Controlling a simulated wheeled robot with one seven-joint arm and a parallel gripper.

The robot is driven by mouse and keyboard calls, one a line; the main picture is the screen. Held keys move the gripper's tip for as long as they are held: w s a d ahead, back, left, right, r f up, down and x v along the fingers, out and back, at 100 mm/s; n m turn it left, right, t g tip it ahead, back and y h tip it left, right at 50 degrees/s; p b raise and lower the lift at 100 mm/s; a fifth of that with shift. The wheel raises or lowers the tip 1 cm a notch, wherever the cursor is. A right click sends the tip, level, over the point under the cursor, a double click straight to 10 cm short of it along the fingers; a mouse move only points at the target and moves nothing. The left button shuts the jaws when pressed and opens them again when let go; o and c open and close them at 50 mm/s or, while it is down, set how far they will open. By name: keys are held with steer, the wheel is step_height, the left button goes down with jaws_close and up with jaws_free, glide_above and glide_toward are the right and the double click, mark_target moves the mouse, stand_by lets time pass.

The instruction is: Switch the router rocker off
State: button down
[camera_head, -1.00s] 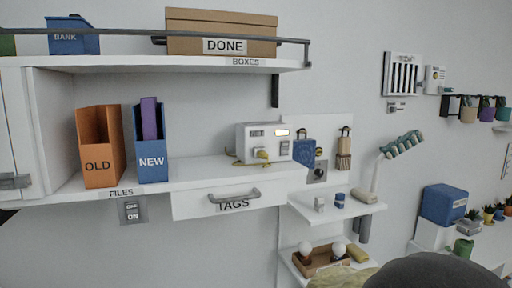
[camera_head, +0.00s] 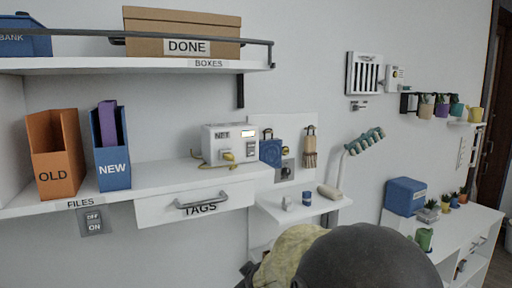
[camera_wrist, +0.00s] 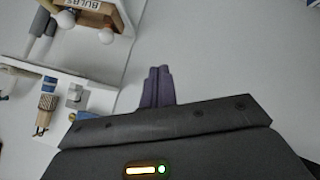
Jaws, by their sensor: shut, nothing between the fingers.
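The white router box (camera_head: 211,145), labelled NET, stands on the middle shelf with a lit display and a yellow plug and cable at its front. A small dark switch (camera_head: 250,149) is at the right of its front face; its position is too small to tell. In the wrist view my gripper (camera_wrist: 158,72) has its purple-grey fingers together, empty, in front of bare wall and apart from everything. The router does not show in the wrist view. In the head view my arm fills the bottom right of centre, and the fingers are not visible there.
A wall switch plate (camera_head: 94,221) marked OFF and ON is under the shelf. The TAGS drawer (camera_head: 151,211) has a protruding handle. A blue pouch (camera_head: 271,152) and brush (camera_head: 310,150) hang right of the router. A small lower shelf (camera_head: 300,208) juts out.

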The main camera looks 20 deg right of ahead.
steer(key=w+d+r+n+t, duration=0.2)
steer(key=d+r+n+t, duration=0.1)
steer(key=r, duration=0.5)
steer(key=w+d+r+n+t+y+p, duration=0.1)
steer(key=w+d+r+n+t, duration=0.2)
steer(key=r, duration=0.6)
steer(key=w+d+r+n+t+y+p, duration=0.1)
steer(key=w+d+r+n+t, duration=0.2)
steer(key=d+r+n, duration=0.3)
step_height(320, 180, up, 4)
steer(key=shift+f+n+t, duration=0.25)
steer(key=shift+n+t, duration=0.15)
steer(key=shift+n, duration=0.6)
steer(key=shift+w, duration=0.1)
steer(key=p, duration=0.7)
glide_toward(252, 145)
steer(key=w, duration=0.6)
steer(key=shift+r, duration=0.4)
steer(key=shift+w+f+p, duration=0.15)
steer(key=shift+w+p, duration=0.2)
steer(key=shift+w, duration=0.1)
